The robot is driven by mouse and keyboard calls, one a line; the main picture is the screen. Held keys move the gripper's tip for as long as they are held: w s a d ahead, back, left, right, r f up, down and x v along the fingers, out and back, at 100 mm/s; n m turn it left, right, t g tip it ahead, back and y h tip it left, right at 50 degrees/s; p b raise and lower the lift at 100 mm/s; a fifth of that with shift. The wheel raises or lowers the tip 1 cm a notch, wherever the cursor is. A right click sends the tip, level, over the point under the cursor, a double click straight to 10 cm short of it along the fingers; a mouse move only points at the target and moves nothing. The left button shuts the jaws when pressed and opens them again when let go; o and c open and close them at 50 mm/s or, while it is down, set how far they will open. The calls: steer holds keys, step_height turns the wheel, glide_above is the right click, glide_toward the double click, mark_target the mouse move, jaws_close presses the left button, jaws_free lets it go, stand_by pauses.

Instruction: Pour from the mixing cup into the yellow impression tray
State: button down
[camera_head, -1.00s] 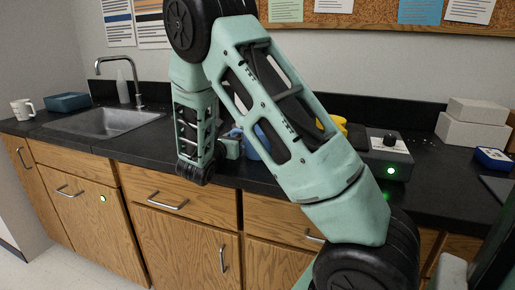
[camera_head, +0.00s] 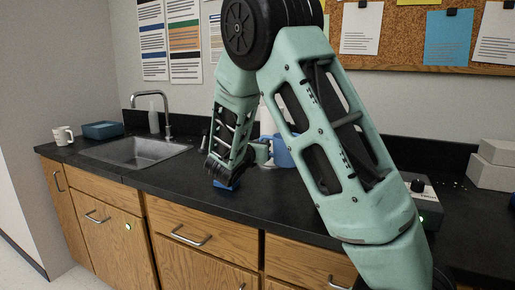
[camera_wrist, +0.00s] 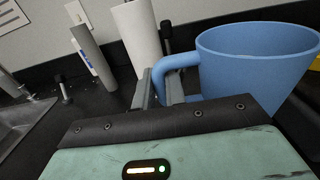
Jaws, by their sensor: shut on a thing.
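The mixing cup is a blue cup (camera_wrist: 255,65) with a side handle, large at the right of the wrist view. Its inside and contents are hidden by the near wall. My gripper (camera_wrist: 163,85) is shut on the cup's handle. A small yellow piece (camera_wrist: 316,63) shows at the wrist view's right edge, perhaps the impression tray. The tray is not seen in the head view.
A white roll (camera_wrist: 138,38) and a grey cylinder (camera_wrist: 92,56) stand behind the gripper. The sink (camera_head: 136,152), a white mug (camera_head: 63,135) and a blue bin (camera_head: 103,130) are at left. A grey device (camera_head: 421,205) and white boxes (camera_head: 492,170) are at right.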

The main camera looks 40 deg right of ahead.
steer(key=s+d+r+m+h+p, duration=0.2)
steer(key=s+d+p, duration=0.3)
steer(key=d, duration=0.4)
steer(key=s+d+r+m+h+p, duration=0.1)
steer(key=s+d+r+m+p, duration=0.1)
steer(key=s+d+p, duration=0.3)
steer(key=shift+d+r+m+h, duration=0.35)
steer(key=shift+d+r, duration=0.45)
steer(key=shift+d, duration=1.15)
stand_by(0.3)
steer(key=shift+r+m+h+b, duration=0.25)
steer(key=shift+m+h+b, duration=0.15)
steer(key=shift+b, duration=0.2)
steer(key=shift+s+a+r+m+g+h+b, duration=0.1)
steer(key=shift+s+r+m+g+h+b, duration=0.15)
steer(key=shift+m+b, duration=0.35)
steer(key=shift+r+m+g+h+b, duration=0.15)
steer(key=shift+m+h+b, duration=0.15)
steer(key=shift+b, duration=0.45)
steer(key=shift+s+a+r+m+g+h+b, duration=0.1)
steer(key=shift+s+m+g+h+b, duration=0.15)
steer(key=shift+m+b, duration=0.35)
steer(key=shift+w+r, duration=0.1)
